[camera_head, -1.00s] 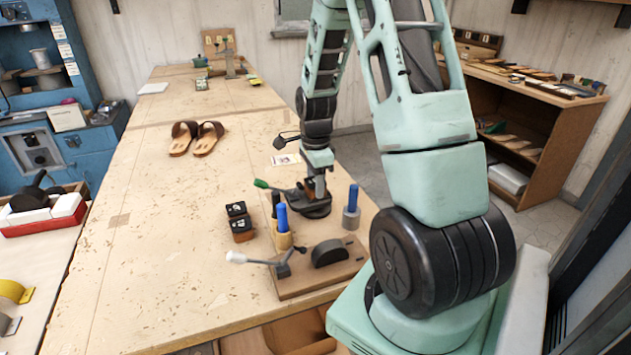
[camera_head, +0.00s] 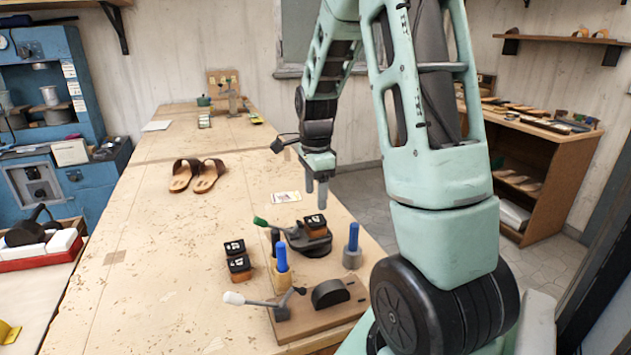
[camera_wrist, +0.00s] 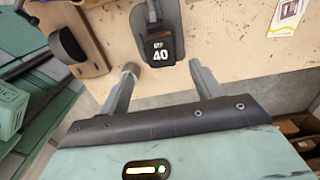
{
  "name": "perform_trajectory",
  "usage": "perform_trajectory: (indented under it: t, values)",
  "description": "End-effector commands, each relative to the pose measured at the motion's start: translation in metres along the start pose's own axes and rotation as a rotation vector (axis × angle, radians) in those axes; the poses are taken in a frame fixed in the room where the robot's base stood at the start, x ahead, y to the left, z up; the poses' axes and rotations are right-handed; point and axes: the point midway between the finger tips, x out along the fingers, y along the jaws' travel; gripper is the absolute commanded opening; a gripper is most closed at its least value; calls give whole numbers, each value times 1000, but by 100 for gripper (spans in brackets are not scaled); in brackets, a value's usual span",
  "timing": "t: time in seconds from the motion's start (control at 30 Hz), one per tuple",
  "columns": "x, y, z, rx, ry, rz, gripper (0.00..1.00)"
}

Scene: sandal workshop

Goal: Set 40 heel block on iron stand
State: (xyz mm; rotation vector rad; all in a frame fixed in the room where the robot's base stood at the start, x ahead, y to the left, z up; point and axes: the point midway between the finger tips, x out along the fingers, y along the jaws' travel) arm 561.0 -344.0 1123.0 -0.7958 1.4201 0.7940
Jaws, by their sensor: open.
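The 40 heel block (camera_head: 315,223), dark with a brown side, sits on the dark iron stand (camera_head: 318,246) near the table's front right. In the wrist view the block (camera_wrist: 160,52) shows a white "40" on its top, and the stand (camera_wrist: 168,14) shows beyond it. My gripper (camera_head: 316,196) is open and empty, pointing down above the block and apart from it. In the wrist view its two fingers (camera_wrist: 166,84) stand spread to either side, with the block between and beyond them.
Two more heel blocks (camera_head: 239,264) stand left of the iron stand. Blue-handled posts (camera_head: 353,241) and a wooden jig (camera_head: 325,318) with a white-knobbed lever (camera_head: 256,302) are close by. Sandals (camera_head: 207,177) lie farther back. The table's left half is mostly clear.

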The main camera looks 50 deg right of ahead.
Motion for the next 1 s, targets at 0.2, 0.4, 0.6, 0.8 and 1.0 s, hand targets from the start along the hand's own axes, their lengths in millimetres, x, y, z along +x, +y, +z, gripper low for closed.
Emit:
perform_trajectory:
  t: [0.2, 0.4, 0.6, 0.8, 1.0]
  values:
    - [-30, 0, 0, -1, 0, -1, 65]
    - [-38, 0, 0, 0, 0, 1, 65]
    - [-37, 8, 30, -138, -10, 0, 65]
    - [-36, 62, 137, -726, -45, -12, 65]
    - [-32, 158, 224, -1436, -68, -26, 65]
